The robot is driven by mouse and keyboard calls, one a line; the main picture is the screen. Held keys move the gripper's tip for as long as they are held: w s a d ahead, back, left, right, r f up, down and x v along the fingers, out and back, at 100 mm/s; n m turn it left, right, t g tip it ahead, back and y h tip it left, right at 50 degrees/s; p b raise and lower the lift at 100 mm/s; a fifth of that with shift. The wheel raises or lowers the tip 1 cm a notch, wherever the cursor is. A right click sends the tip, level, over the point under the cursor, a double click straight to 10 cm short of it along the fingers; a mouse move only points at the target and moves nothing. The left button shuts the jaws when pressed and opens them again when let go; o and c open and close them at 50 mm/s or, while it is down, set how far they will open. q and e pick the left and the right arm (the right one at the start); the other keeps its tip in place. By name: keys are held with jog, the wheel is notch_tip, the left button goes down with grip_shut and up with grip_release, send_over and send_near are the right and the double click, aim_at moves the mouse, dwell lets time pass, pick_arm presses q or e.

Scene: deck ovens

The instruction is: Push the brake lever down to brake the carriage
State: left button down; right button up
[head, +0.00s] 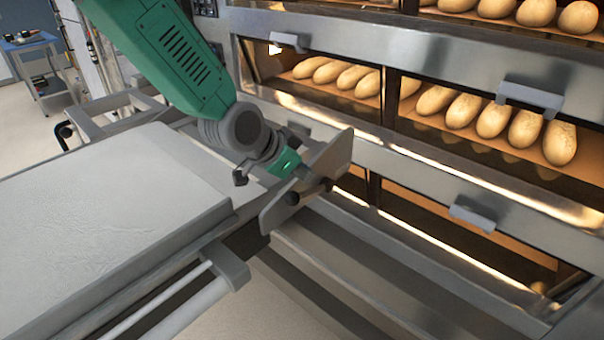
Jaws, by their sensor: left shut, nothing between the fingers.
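The carriage (110,205) is a grey metal loader with a pale, flat top, standing in front of the deck ovens. A bent black handle (63,133) shows on its far left side, and a short bar with dark knobs (325,185) sits by the upright metal plate (335,158) at its oven end. I cannot tell which of these, if either, is the brake lever. My left gripper (298,172), with a green body, is shut and empty, low over the oven end of the carriage beside the plate. Its fingertips are small and partly hidden. My right gripper is out of view.
The deck ovens (440,60) fill the right, with loaves (495,118) behind glass and grey handles (530,95) sticking out. A blue-topped trolley (30,42) stands at the far left. Open floor (25,165) shows left of the carriage.

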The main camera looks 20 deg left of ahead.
pick_arm(q)
jog(key=s+a+r+b, duration=0.1)
jog(key=s+a, duration=0.3)
jog(key=s, duration=0.4)
jog(key=shift+s+r+b, duration=0.35)
jog(key=shift+s+r, duration=0.05)
jog(key=shift+r, duration=0.15)
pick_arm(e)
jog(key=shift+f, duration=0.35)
pick_arm(q)
jog(key=shift+d, duration=0.1)
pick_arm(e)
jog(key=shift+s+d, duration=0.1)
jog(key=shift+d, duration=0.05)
